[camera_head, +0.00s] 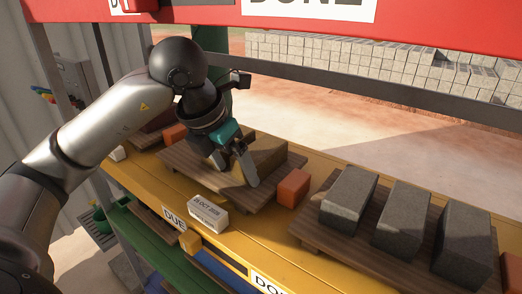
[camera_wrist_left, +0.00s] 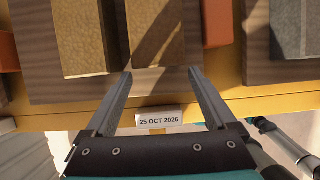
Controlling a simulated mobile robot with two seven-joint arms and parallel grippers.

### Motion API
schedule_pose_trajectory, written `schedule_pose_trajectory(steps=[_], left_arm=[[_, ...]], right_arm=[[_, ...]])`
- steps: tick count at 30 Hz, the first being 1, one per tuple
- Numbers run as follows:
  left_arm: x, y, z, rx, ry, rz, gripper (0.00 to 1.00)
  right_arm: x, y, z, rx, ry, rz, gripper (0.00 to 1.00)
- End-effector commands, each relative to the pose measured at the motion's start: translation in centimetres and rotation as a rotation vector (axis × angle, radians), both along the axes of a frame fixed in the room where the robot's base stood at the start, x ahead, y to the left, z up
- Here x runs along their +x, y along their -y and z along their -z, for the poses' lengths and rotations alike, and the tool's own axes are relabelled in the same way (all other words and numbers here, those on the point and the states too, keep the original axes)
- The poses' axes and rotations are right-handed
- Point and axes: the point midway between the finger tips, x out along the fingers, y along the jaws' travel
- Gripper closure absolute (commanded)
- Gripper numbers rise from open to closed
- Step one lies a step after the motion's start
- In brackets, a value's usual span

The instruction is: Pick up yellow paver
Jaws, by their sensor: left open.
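Yellow pavers lie on a wooden board (camera_head: 178,158) on the yellow shelf; one yellow paver (camera_head: 268,154) shows behind my left gripper (camera_head: 234,170), which partly hides it. In the left wrist view two yellow pavers sit side by side, a left one (camera_wrist_left: 86,36) and a right one (camera_wrist_left: 155,28). My left gripper (camera_wrist_left: 160,75) is open and empty, its fingers apart. The near end of the right paver lies just beyond the gap between the fingertips. Whether the fingertips touch anything I cannot tell.
Orange blocks (camera_head: 293,188) flank the board. A white date block (camera_head: 208,212) stands at the shelf's front edge. Several grey pavers (camera_head: 349,199) lie on another board to the right. A red beam (camera_head: 430,30) crosses overhead.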

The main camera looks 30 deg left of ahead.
Motion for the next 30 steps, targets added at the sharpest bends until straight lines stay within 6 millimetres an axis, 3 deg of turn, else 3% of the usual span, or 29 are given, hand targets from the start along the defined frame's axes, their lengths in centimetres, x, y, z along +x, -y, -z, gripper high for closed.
schedule_pose_trajectory(steps=[3, 11, 22, 30], left_arm=[[1.4, 0.3, -0.2, 0.000, -0.001, 0.002, 0.10], [2.8, 0.3, 0.0, -0.002, -0.001, 0.001, 0.10], [7.4, 0.8, -0.1, 0.000, -0.002, 0.002, 0.10], [7.8, 0.8, 1.2, 0.003, -0.001, 0.001, 0.10]], right_arm=[[0.2, 0.0, -0.7, 0.000, 0.003, -0.001, 0.38], [0.9, 0.0, -1.1, 0.000, 0.014, -0.001, 0.38], [1.0, 0.2, -2.6, -0.003, 0.017, -0.002, 0.38], [1.0, 0.3, -2.8, -0.003, 0.017, -0.002, 0.38]])
